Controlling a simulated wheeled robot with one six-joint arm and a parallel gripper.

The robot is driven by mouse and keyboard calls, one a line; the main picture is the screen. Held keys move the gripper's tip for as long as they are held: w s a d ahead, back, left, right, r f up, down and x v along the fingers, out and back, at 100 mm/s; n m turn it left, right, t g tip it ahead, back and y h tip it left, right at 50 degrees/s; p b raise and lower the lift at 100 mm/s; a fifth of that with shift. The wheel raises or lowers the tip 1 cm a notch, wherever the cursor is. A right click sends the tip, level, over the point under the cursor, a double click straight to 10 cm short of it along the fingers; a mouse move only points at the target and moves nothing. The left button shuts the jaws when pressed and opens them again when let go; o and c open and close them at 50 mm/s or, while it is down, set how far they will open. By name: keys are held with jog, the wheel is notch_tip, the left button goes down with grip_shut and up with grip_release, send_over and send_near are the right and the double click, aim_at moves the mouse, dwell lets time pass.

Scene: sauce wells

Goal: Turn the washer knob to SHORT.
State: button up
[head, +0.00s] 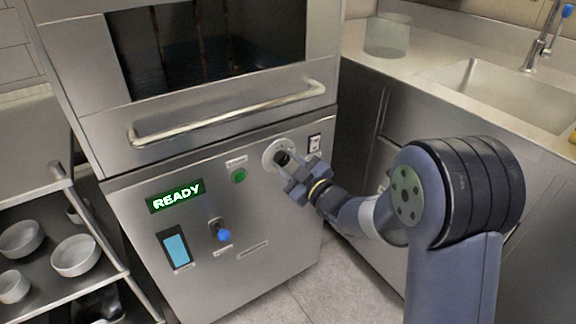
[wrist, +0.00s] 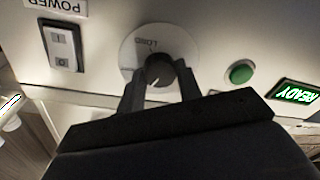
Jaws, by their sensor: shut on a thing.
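The washer knob (head: 282,157) is dark and round, on a pale round dial plate (head: 268,151) at the upper right of the washer's front panel. In the wrist view, which shows the panel upside down, the knob (wrist: 158,70) sits between my two fingers. My gripper (head: 287,164) is shut on the knob; it also shows in the wrist view (wrist: 160,84). A small light mark shows on the knob. One dial word (wrist: 147,42), seemingly LONG, is readable on the plate (wrist: 130,55). The SHORT mark cannot be made out; part of the dial is hidden.
A green button (head: 239,176) and a lit READY display (head: 175,197) are left of the dial. A power switch (head: 314,143) is close on its right. A blue-tipped lever (head: 222,233) is below, and a door handle (head: 230,113) juts out above.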

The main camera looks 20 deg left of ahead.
jog(key=m, duration=0.4)
jog(key=shift+f+m+t, duration=0.15)
jog(key=shift+m+t, duration=0.25)
jog(key=shift+m+b, duration=0.3)
jog(key=shift+m, duration=1.9)
jog(key=shift+t, duration=0.3)
jog(key=o, duration=1)
jog(key=shift+c, duration=0.2)
jog(key=shift+s+d, duration=0.1)
jog(key=r+p+v, duration=0.1)
jog(key=v, duration=0.9)
jog(key=shift+s+d+f, duration=0.2)
jog(key=shift+f, duration=0.2)
